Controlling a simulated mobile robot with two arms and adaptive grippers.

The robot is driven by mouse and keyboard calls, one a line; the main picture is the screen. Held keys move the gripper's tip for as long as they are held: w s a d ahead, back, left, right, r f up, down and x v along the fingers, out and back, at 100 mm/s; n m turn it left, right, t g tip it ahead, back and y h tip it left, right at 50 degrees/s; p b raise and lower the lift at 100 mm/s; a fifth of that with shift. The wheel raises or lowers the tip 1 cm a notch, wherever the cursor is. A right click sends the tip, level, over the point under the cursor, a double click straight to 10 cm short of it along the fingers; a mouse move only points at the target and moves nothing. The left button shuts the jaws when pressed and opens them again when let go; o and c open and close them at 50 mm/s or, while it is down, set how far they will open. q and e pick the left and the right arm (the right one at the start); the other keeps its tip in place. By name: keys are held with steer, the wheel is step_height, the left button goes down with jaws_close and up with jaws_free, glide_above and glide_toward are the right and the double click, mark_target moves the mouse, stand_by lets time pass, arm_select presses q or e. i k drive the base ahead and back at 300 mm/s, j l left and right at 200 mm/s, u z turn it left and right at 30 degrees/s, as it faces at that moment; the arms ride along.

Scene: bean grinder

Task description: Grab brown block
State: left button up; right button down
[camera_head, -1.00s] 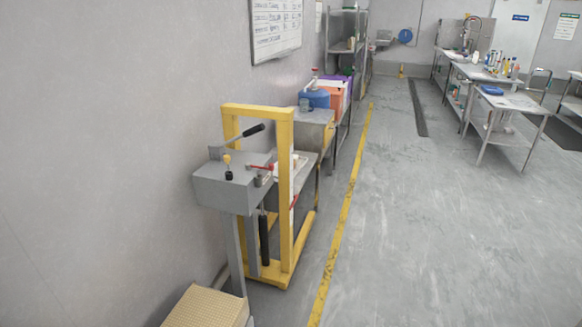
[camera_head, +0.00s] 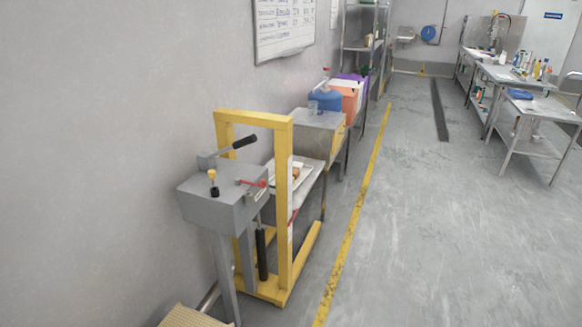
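A small brown block-like thing (camera_head: 296,173) lies on a white tray (camera_head: 283,183) on a low metal table behind the yellow frame. The frame's post partly hides the tray, and the thing is too small to make out well. A larger tan box (camera_head: 192,317) shows only its ribbed top at the bottom edge. Neither of my grippers is in view.
A grey lever machine (camera_head: 222,195) on legs and a yellow frame (camera_head: 284,205) stand along the left wall, before the table. A metal counter (camera_head: 318,133) with coloured bins stands beyond. The floor right of the yellow line (camera_head: 352,232) is clear up to the right-hand tables.

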mark_target(296, 172)
steer(key=i+l+u, duration=0.15)
steer(key=i+l, duration=0.35)
steer(key=i+l+u, duration=0.1)
steer(key=i+l, duration=0.4)
steer(key=l, duration=0.15)
